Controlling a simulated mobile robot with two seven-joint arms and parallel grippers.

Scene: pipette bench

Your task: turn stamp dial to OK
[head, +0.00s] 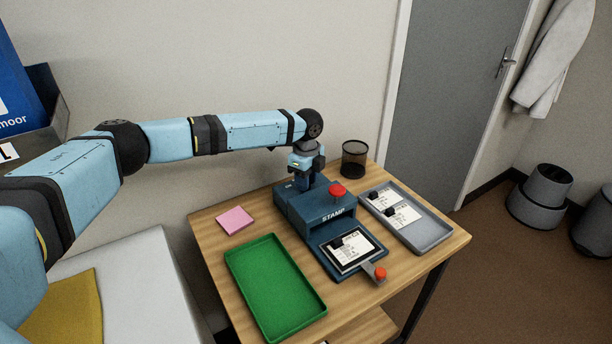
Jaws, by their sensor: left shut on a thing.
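The dark blue stamp machine (308,215) stands on the wooden table, with a red knob on its upper right side and "STAMP" on its front. A card with a black clip (347,250) lies on its front plate, and a small lever with a red tip (379,273) sticks out at the front. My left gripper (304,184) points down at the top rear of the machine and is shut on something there. The dial itself is hidden by the gripper, so its setting cannot be read. My right gripper is not in view.
A green tray (318,308) lies at the table's front left and a grey tray (437,236) with cards at the right. A pink note pad (235,220) lies at the left. A black mesh cup (354,160) stands behind the machine. The wall is close behind.

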